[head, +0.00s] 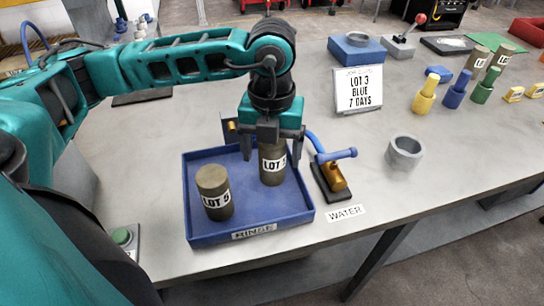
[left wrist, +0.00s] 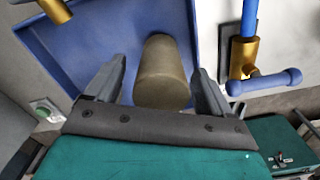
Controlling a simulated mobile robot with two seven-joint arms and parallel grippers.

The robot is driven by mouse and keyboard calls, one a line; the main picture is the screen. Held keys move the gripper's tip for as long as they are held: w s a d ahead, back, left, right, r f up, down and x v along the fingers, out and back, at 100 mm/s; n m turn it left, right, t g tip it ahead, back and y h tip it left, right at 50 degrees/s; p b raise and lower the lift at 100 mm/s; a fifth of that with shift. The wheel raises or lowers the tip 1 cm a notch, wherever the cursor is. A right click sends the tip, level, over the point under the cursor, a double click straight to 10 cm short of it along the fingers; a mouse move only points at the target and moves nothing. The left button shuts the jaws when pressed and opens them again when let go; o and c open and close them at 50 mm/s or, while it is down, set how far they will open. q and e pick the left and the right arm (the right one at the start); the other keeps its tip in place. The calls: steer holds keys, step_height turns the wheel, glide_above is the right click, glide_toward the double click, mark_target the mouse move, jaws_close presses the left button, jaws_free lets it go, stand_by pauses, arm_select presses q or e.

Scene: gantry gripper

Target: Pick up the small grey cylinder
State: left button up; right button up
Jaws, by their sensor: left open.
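Two grey-brown cylinders stand upright in the blue tray (head: 196,236) marked RINSE. The front-left one (head: 214,192) is labelled LOT 5. The other cylinder (head: 272,168) has a LOT label partly covered by a finger. My left gripper (head: 271,150) points down over this second cylinder, with its open fingers on either side of it. In the left wrist view the cylinder (left wrist: 163,70) is between the two fingers, with gaps visible on both sides. A short, light grey hollow cylinder (head: 404,153) stands on the table to the right. My right gripper is not in view.
A brass tap with a blue handle (head: 337,155) stands right of the tray, near a WATER label (head: 345,213). A LOT 3 sign (head: 358,90) is behind. Coloured bottles and more cylinders (head: 474,62) stand at the right.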

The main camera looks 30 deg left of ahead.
arm_select(q)
steer(key=shift+f, duration=0.6)
steer(key=c, duration=1.5)
